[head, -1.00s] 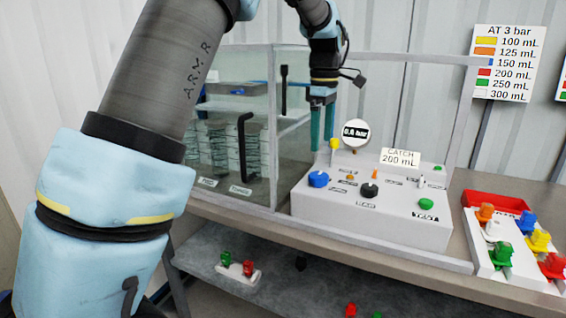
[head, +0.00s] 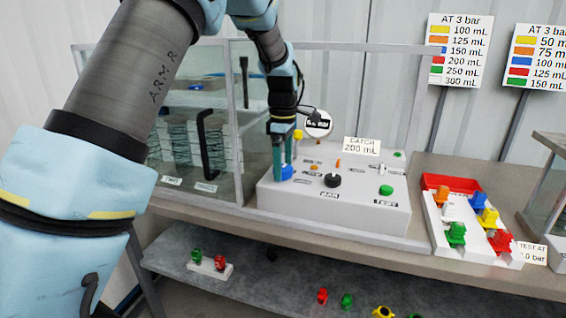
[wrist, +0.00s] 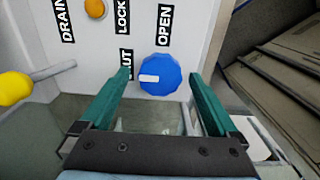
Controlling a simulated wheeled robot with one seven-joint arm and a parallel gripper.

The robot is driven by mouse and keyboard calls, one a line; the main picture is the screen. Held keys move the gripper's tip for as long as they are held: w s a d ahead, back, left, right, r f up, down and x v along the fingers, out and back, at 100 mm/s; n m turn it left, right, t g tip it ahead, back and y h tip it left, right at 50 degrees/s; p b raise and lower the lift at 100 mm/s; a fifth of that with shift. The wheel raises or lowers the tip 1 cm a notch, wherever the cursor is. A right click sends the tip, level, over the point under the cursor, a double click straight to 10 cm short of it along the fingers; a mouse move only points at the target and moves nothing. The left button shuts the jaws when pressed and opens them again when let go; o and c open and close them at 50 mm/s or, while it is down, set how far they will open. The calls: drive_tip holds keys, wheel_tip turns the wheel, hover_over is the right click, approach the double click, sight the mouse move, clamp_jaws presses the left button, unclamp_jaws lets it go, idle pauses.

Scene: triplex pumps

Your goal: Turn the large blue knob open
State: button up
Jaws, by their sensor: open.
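The large blue knob (wrist: 161,74) is on the white panel (wrist: 195,20). Its white pointer mark faces left, toward a label ending in "UT" that a finger partly hides. The "OPEN" label (wrist: 165,25) is above the knob in the wrist view. My gripper (wrist: 160,78) is open, with one finger on each side of the knob; whether the fingertips touch it I cannot tell. In the head view my gripper (head: 283,160) reaches down to the panel's left end, and the blue knob (head: 286,172) shows partly between the fingers.
A yellow knob (wrist: 14,88) stands left of my gripper in the wrist view. A black knob (head: 333,180) and a green button (head: 386,190) are on the panel. Clear panes border the panel. A tray (head: 437,222) of coloured parts stands to the right.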

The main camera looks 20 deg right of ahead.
drive_tip(key=shift+c, duration=0.3)
drive_tip(key=c, duration=1.3)
drive_tip(key=shift+m, duration=0.3)
drive_tip(key=m, duration=0.3)
drive_tip(key=shift+m+p, duration=0.3)
drive_tip(key=shift+p, duration=0.1)
drive_tip(key=m, duration=0.4)
drive_tip(key=shift+m, duration=0.3)
drive_tip(key=m+p, duration=0.1)
drive_tip(key=m, duration=0.3)
drive_tip(key=shift+m, duration=2.5)
